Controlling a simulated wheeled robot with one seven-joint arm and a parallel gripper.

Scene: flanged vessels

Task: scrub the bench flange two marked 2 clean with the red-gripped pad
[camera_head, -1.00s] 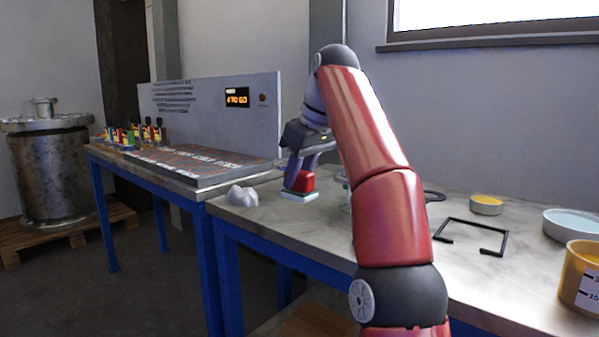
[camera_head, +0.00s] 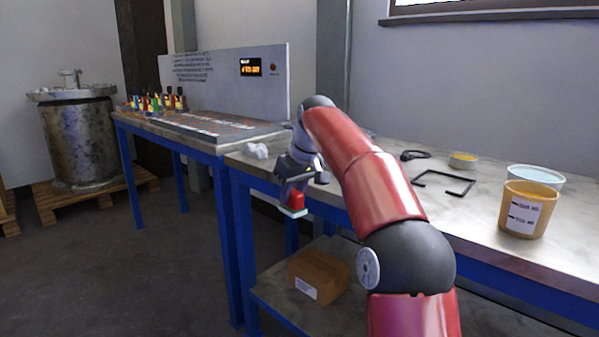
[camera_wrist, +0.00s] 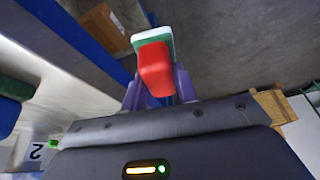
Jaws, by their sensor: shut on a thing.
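My gripper (camera_head: 291,184) is shut on the red grip of the pad (camera_head: 297,199), which hangs in front of the bench's front edge, clear of the bench top. In the wrist view the red grip (camera_wrist: 155,70) sits between the fingers, with the pad's green and white layers (camera_wrist: 152,38) beyond it. A white label marked 2 (camera_wrist: 38,153) shows at the lower left of the wrist view. I cannot make out the flange itself; my arm hides part of the bench in the head view.
The bench (camera_head: 480,212) holds a black wire frame (camera_head: 445,183), an orange tub (camera_head: 527,208), a pale blue dish (camera_head: 535,177) and a small yellow dish (camera_head: 462,160). A white crumpled lump (camera_head: 256,151) lies at the left corner. A cardboard box (camera_head: 318,275) stands on the lower shelf.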

